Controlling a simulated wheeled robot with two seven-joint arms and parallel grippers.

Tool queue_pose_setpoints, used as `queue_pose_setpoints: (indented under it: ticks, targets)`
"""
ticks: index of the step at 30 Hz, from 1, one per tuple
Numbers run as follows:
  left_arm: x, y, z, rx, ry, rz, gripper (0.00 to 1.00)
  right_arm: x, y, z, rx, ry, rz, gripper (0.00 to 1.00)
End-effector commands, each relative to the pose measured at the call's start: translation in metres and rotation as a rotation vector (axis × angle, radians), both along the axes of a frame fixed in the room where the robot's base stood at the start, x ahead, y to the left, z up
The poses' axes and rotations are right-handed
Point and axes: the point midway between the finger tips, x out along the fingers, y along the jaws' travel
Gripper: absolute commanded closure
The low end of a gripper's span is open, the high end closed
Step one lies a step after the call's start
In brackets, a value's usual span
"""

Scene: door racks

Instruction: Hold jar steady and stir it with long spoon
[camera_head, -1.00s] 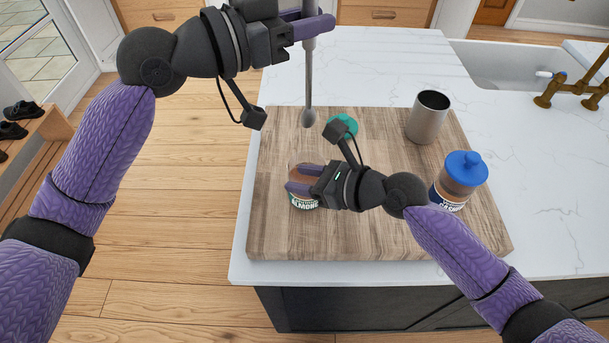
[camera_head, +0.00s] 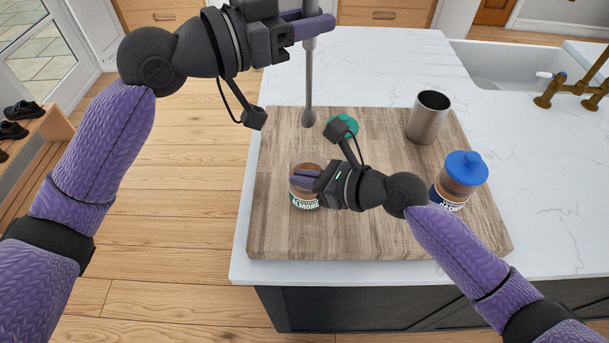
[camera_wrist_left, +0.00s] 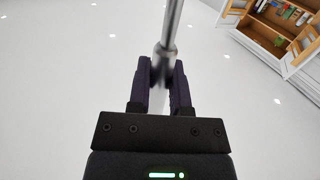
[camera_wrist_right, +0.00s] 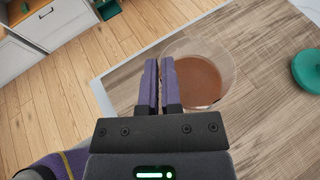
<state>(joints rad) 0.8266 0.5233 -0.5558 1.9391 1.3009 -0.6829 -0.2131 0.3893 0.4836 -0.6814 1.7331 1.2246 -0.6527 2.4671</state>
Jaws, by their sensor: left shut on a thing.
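The open jar (camera_head: 306,199), with brown contents and a labelled front, stands on the wooden board. My right gripper (camera_head: 306,179) has its fingers nearly together at the jar's mouth; I cannot tell if the jar's wall is between them. In the right wrist view the jar's mouth (camera_wrist_right: 205,80) lies right of the fingers. My left gripper (camera_head: 312,27) is shut on the long metal spoon (camera_head: 309,85), which hangs upright, bowl down, above the board behind the jar. The spoon's handle also shows in the left wrist view (camera_wrist_left: 170,30).
The wooden board (camera_head: 390,235) lies on a white counter (camera_head: 540,190). A green lid (camera_head: 347,122) lies behind the jar. A metal cup (camera_head: 428,118) and a blue-lidded jar (camera_head: 460,180) stand on the right. A sink (camera_head: 510,68) is at the back right.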

Motion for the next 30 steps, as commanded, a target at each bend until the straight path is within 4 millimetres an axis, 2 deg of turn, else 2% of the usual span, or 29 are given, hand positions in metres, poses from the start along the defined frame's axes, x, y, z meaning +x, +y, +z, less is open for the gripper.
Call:
queue_pose_setpoints:
  ticks: [26, 28, 30]
  targets:
    - [0.000, 0.000, -0.001, 0.000, 0.000, 0.000, 1.00, -0.002, -0.002, -0.007, -0.013, 0.012, 0.000, 1.00]
    - [0.000, 0.000, -0.011, -0.001, 0.006, 0.015, 1.00, -0.002, -0.002, -0.007, -0.014, 0.012, 0.000, 1.00]
    - [0.000, 0.000, -0.031, -0.001, 0.010, 0.053, 1.00, -0.002, -0.002, -0.007, -0.014, 0.013, 0.001, 1.00]
